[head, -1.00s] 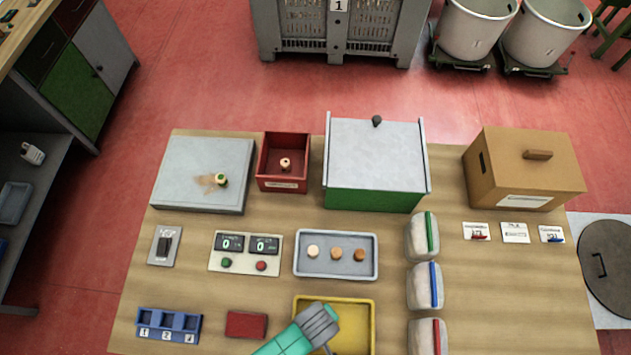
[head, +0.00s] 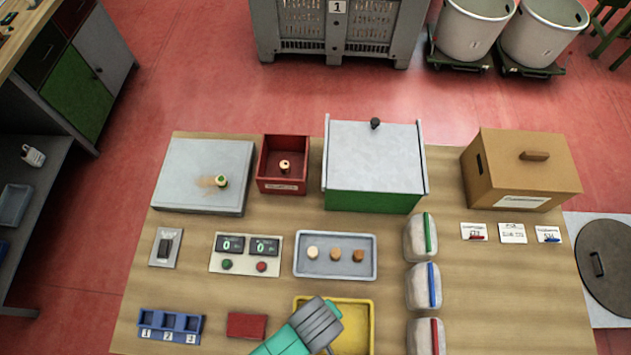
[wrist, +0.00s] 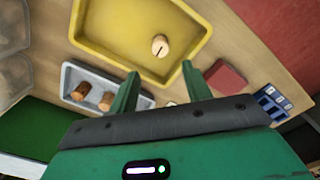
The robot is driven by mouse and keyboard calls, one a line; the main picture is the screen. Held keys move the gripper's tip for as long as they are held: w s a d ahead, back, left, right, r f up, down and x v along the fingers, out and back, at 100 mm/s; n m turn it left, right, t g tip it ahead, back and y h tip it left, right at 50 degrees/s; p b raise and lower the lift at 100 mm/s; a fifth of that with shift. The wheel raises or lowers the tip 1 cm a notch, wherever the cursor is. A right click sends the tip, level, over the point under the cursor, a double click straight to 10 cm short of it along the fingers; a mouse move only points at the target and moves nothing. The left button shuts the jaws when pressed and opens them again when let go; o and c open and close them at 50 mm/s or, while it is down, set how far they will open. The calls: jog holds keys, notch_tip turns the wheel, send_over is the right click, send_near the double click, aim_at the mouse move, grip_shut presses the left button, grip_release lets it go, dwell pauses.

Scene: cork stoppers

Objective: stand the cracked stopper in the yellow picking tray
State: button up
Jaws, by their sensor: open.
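A pale cork stopper (wrist: 160,45) with a dark crack line is in the yellow tray (wrist: 84,27), apart from the tray walls, and appears to stand upright. My gripper (wrist: 160,88) is open and empty, its fingers apart and short of the stopper in the wrist view. In the head view my gripper (head: 322,338) is over the left part of the yellow tray (head: 373,325), and the stopper is hidden there behind my arm.
A grey tray (head: 300,272) behind holds three stoppers, pale to dark brown. A red block (head: 246,325) and blue numbered rack (head: 170,322) lie left; pouches (head: 420,287) lie right. A red box (head: 268,160) and a grey slab (head: 185,165) each hold a stopper.

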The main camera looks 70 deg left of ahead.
jog(key=shift+r, duration=0.5)
jog(key=w+r+m+t+y, duration=0.1)
jog(key=w+r+m+t, duration=0.5)
jog(key=w+r, duration=0.85)
jog(key=w+r+m+t+y, duration=0.1)
jog(key=w+r+m+t, duration=0.5)
jog(key=w+r, duration=0.9)
jog(key=s+d+r+m+t+p, duration=0.1)
jog(key=s+d+r+m+t, duration=0.1)
jog(key=r, duration=1.3)
jog(key=s+d+r+m+t+h+p, duration=0.1)
jog(key=r+t, duration=0.5)
jog(key=r, duration=0.9)
jog(key=s+d+r+m+t+p, duration=0.3)
jog(key=s+r+m+t, duration=0.2)
jog(key=r, duration=1)
jog(key=shift+s+d+m+h, duration=0.2)
jog(key=shift+d+m+h, duration=0.1)
jog(key=shift+m, duration=0.6)
